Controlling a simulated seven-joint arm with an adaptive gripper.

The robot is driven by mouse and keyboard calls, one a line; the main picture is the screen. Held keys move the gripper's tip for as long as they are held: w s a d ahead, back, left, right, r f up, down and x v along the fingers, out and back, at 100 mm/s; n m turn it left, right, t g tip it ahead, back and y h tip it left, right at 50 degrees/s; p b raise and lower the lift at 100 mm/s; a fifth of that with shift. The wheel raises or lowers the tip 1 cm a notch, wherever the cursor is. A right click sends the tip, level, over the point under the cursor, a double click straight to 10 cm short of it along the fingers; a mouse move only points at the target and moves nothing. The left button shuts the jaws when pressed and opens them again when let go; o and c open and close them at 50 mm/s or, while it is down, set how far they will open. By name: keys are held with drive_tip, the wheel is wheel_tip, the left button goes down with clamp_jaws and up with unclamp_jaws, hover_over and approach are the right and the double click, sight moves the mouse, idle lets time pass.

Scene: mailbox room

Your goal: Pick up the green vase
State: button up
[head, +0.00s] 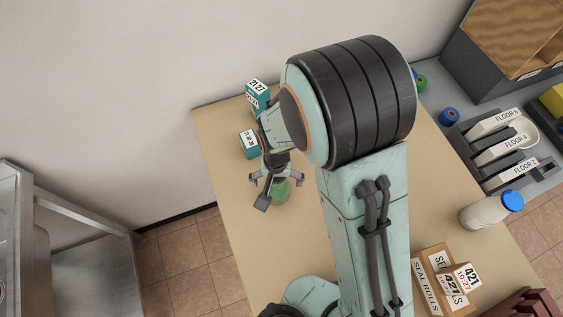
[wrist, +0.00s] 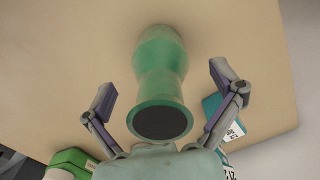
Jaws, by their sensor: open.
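The green vase (head: 281,193) stands on the tan table, partly hidden by my gripper (head: 277,180) in the head view. In the wrist view the vase (wrist: 160,82) shows a wide body, a narrower neck and a dark round mouth facing the camera. My gripper (wrist: 163,80) is open, with one finger on each side of the vase. Gaps show between both fingers and the vase, and nothing is held.
Two teal labelled boxes (head: 249,143) (head: 257,93) stand close behind the gripper. A white bottle with a blue cap (head: 485,212), a cardboard box (head: 432,275) and a grey floor-labelled tray (head: 483,170) lie to the right. The table's left part is clear.

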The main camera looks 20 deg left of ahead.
drive_tip(key=shift+f, duration=0.75)
drive_tip(key=shift+c, duration=0.4)
drive_tip(key=c, duration=1.1)
drive_tip(key=shift+c, duration=0.2)
